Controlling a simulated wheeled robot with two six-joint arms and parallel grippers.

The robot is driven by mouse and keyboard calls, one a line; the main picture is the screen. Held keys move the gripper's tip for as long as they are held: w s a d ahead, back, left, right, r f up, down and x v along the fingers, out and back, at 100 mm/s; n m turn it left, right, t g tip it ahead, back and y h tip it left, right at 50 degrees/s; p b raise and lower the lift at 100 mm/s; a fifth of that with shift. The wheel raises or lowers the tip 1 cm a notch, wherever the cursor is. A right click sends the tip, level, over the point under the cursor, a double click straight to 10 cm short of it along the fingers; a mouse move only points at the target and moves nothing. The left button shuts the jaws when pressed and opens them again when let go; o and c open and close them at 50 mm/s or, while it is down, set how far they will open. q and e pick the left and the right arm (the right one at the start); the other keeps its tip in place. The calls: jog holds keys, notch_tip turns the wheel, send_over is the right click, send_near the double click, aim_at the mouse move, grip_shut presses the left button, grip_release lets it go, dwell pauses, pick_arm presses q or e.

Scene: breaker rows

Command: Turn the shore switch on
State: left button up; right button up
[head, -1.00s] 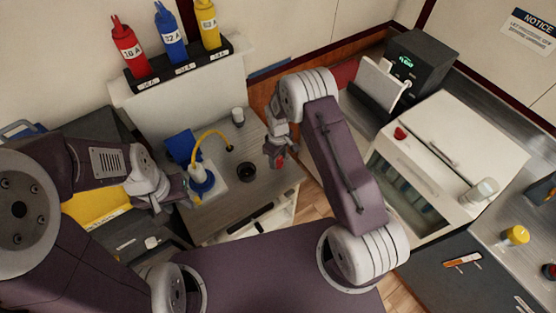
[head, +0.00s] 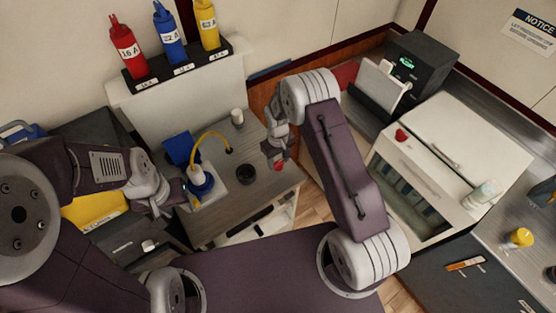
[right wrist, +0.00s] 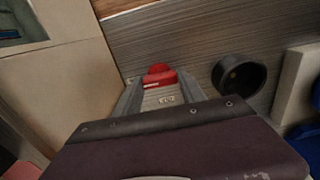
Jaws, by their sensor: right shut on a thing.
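My right gripper (right wrist: 160,95) is shut on a small red-topped piece (right wrist: 158,76) with a pale, labelled body. It holds it over the wooden counter, and it also shows in the head view (head: 278,164). My left gripper (head: 180,188) is beside a blue-and-white fitting (head: 201,178) with a yellow cable (head: 211,134). Whether its fingers are open or touch the fitting is hard to see. No switch marked shore can be made out in these views.
A black round cup (head: 246,173) stands on the wooden counter, right of the held piece in the right wrist view (right wrist: 240,75). Red (head: 126,48), blue (head: 169,36) and yellow (head: 207,24) bottles stand on a rack behind. A white cabinet (head: 464,145) is at right.

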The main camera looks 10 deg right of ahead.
aim_at(278, 162)
jog(key=o, duration=1.4)
jog(key=shift+c, duration=0.2)
notch_tip(278, 162, up, 9)
jog(key=p, duration=0.6)
jog(key=shift+s+p, duration=0.1)
jog(key=shift+p, duration=0.25)
